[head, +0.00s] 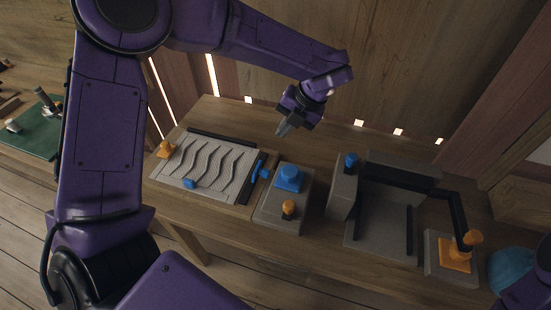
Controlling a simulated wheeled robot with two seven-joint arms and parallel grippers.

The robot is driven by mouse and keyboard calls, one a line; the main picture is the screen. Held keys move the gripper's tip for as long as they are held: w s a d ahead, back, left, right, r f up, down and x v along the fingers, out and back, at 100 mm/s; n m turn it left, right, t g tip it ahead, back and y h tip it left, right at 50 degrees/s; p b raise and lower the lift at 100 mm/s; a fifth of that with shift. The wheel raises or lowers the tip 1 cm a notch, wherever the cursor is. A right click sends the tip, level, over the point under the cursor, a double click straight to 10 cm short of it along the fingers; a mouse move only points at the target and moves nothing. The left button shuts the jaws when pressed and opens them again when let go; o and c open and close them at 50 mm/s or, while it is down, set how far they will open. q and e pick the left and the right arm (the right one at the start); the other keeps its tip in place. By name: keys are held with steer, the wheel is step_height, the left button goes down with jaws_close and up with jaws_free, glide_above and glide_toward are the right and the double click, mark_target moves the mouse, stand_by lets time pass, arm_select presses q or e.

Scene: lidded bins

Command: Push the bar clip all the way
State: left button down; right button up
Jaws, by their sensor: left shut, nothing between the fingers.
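A blue clip-like piece (260,169) sits on a short dark bar (248,187) at the right edge of a pale board with wavy dark grooves (208,170). It looks like the bar clip; how far it is pushed in is too small to tell. My left gripper (283,130) is shut and empty. Its fingertips point down and left in the picture, above the back of the table, behind and right of the blue piece and apart from it. My right gripper is out of the picture; only part of a purple arm shows at the lower right corner.
Further right are a grey fixture with a black bar (412,182) and an orange handle (456,253). An orange knob (166,149) sits on the board's left.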

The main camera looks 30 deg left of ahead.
mark_target(262, 173)
arm_select(q)
steer(key=x, duration=0.4)
steer(key=d+x, duration=0.1)
steer(key=x, duration=0.4)
steer(key=d+f+b+x, duration=0.1)
steer(key=x, duration=0.3)
steer(key=shift+w+a+f, duration=0.15)
steer(key=shift+a+f, duration=0.05)
steer(key=shift+f, duration=0.1)
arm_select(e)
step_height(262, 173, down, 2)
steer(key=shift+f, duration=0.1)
